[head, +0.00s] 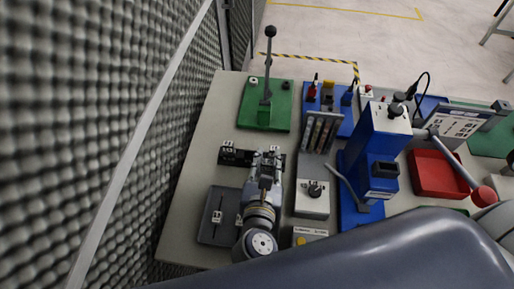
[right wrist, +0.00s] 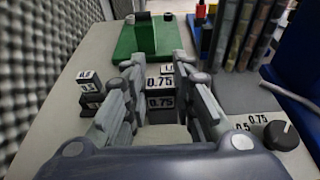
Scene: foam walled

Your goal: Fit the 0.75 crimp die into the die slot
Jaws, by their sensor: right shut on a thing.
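The 0.75 crimp die (right wrist: 160,101) is a dark block with white 0.75 labels. It sits between the fingers of my right gripper (right wrist: 158,88), which is shut on it. In the head view my right gripper (head: 265,172) reaches over the right end of a black die rack (head: 242,158). The fingers hide most of the die there, and I cannot tell whether it is clear of the rack. Another labelled die (right wrist: 89,80) stands left of the fingers. The blue press (head: 376,140) stands to the right; I cannot make out its die slot for certain. My left gripper is not in view.
A grey tray (head: 205,232) lies left of my right wrist. A knob box (head: 312,207) and a rack of strips (head: 320,130) stand between gripper and press. A green base with an upright lever (head: 252,110) is behind. A red bin (head: 437,176) is right of the press.

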